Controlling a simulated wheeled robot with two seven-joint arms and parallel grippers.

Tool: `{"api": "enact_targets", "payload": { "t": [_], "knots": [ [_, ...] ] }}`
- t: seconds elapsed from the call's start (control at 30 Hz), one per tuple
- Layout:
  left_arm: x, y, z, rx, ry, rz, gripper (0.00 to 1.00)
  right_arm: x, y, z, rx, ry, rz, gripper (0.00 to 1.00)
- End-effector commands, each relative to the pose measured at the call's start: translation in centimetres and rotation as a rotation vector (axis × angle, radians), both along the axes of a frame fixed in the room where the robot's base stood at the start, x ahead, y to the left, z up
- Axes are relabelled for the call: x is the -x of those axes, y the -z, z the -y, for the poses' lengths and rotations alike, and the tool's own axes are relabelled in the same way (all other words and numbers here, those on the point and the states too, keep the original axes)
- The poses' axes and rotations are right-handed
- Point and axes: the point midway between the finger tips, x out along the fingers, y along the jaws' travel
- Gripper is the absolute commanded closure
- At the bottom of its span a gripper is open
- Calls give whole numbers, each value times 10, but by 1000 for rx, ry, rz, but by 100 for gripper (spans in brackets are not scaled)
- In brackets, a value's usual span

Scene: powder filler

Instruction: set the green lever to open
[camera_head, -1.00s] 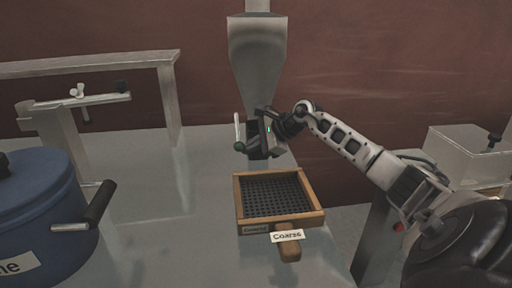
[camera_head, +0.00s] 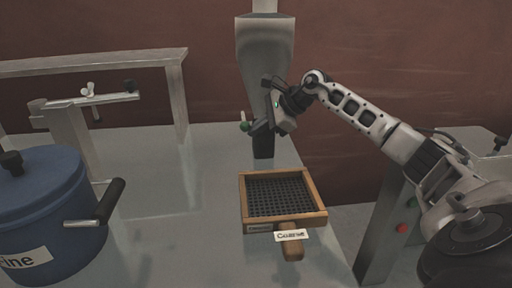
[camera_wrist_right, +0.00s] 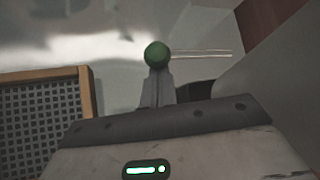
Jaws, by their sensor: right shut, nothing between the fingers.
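The green lever's ball knob (camera_head: 246,127) is in front of the steel hopper's lower neck in the head view. Only a short stub of its pale rod shows above it. In the right wrist view the green knob (camera_wrist_right: 157,54) sits right at my fingertips, with the thin rod running off to the right. My right gripper (camera_head: 254,128) is shut with nothing between its fingers, and its tips are at the knob. I cannot tell for certain whether they touch it. My left gripper is not in view.
The steel hopper (camera_head: 265,60) rises behind my gripper. A wood-framed sieve (camera_head: 243,205) labelled "Coarse" lies below on the table. A blue pot (camera_head: 40,215) with a black handle stands at left. The table (camera_head: 160,215) between pot and sieve is clear.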

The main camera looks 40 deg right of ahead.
Motion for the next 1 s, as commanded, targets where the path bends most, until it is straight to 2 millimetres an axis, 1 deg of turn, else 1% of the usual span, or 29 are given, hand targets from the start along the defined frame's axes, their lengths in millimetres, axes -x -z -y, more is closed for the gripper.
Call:
{"api": "enact_targets", "payload": {
  "t": [0.13, 0.67, 0.77, 1.0],
  "knots": [
    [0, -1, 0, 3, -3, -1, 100, 0, -4, -1, -1, -1, 3, 100],
    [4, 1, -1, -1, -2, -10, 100, 0, -6, 1, 0, 0, 3, 100],
    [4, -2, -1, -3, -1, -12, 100, 3, -14, 8, 1, 2, 2, 100],
    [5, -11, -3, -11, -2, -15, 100, 16, -49, 37, 1, 8, 2, 100]
  ]
}}
